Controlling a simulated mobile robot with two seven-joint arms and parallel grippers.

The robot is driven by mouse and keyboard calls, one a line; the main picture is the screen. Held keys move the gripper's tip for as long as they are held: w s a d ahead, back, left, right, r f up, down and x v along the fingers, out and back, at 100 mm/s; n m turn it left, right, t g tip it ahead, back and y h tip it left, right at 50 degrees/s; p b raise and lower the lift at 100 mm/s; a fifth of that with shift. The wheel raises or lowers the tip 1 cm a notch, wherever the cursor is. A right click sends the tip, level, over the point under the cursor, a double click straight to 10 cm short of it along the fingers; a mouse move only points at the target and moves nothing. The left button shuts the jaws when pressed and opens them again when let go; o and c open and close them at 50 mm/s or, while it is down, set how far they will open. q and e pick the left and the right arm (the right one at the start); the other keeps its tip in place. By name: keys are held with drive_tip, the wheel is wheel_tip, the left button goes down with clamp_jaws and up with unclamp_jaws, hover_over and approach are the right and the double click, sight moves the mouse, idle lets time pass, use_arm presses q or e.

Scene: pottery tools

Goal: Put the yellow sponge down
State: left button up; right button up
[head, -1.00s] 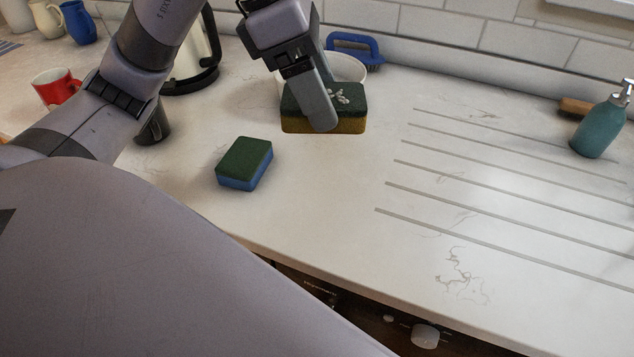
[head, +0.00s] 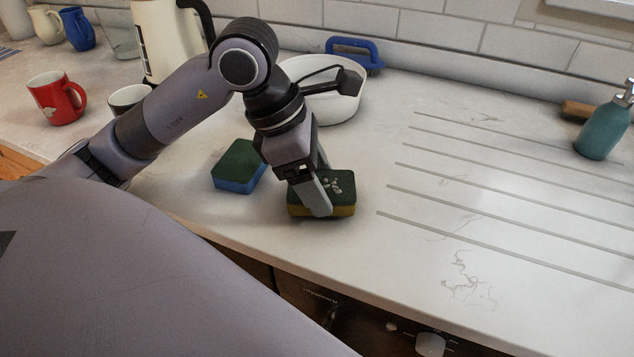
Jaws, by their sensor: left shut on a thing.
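The yellow sponge (head: 340,196) has a dark green top with a pale mark and a yellow lower side. It is near the front edge of the white worktop (head: 420,265), right of the blue sponge. My left gripper (head: 318,208) points down and is shut on it, one finger showing on its near side. I cannot tell whether the sponge's underside touches the worktop. My right gripper is not in view.
A blue sponge with a green top (head: 238,167) lies just left of my left gripper. A white bowl (head: 335,103) stands behind, with a blue-handled tool (head: 356,50) beyond it. A teal soap bottle (head: 604,128) is at right. The grooved drainer area is clear.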

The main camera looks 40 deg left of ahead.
use_arm(q)
drive_tip(key=shift+f, duration=0.35)
drive_tip(key=shift+f, duration=0.15)
drive_tip(key=o, duration=0.7)
drive_tip(key=shift+r, duration=0.3)
drive_tip(key=v, duration=1.1)
drive_tip(key=shift+r+p, duration=0.35)
drive_tip(key=shift+p, duration=0.1)
drive_tip(key=shift+s+a, duration=0.1)
